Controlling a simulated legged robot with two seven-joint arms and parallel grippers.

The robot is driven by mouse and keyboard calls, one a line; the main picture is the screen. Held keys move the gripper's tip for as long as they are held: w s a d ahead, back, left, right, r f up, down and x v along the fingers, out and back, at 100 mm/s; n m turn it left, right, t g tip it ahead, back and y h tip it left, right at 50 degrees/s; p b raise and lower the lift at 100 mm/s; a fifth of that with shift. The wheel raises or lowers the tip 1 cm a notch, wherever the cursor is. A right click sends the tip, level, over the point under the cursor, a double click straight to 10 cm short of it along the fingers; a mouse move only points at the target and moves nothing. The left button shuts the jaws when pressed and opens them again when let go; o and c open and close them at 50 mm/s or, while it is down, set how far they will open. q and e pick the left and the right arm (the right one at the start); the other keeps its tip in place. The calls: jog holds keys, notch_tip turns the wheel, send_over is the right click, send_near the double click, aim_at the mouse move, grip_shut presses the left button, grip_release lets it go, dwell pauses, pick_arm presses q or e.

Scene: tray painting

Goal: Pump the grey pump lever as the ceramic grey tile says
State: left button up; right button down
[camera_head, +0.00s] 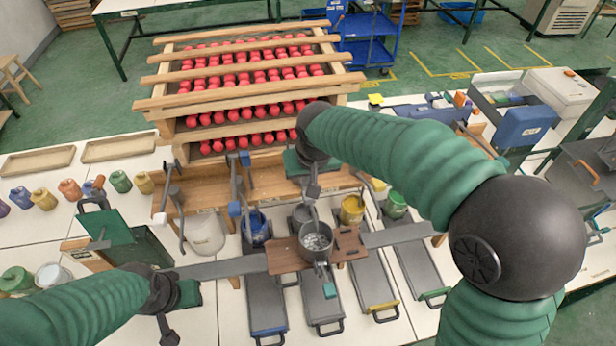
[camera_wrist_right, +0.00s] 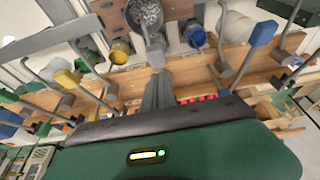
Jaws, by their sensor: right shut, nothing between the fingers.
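The grey pump lever (camera_head: 313,191) stands at the wooden bench, above a grey pot (camera_head: 315,238) with pale grey contents. My right gripper (camera_head: 308,172) is at the lever's upper end, its fingers shut with nothing between them. In the right wrist view the closed fingers (camera_wrist_right: 158,82) point at the lever's grey end (camera_wrist_right: 157,46); I cannot tell whether they touch. The pot also shows there (camera_wrist_right: 145,14). My left gripper (camera_head: 168,328) is low at the left, small and partly hidden, its fingers unclear. I cannot make out a ceramic grey tile.
A blue lever (camera_head: 236,208) is left of the grey one. Blue (camera_head: 257,228), yellow (camera_head: 352,209) and green (camera_head: 396,205) pots stand by the bench. Several long grey trays (camera_head: 268,305) lie in front. A rack (camera_head: 170,103) of red pieces is behind.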

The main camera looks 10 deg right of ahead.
jog(key=shift+s+f+b, duration=0.1)
jog(key=shift+f+b, duration=0.6)
jog(key=shift+f, duration=0.1)
jog(key=shift+f+b, duration=3.25)
jog(key=shift+f, duration=1.2)
notch_tip(320, 180, up, 11)
jog(key=p, duration=0.9)
jog(key=shift+f, duration=0.2)
jog(key=shift+f, duration=0.1)
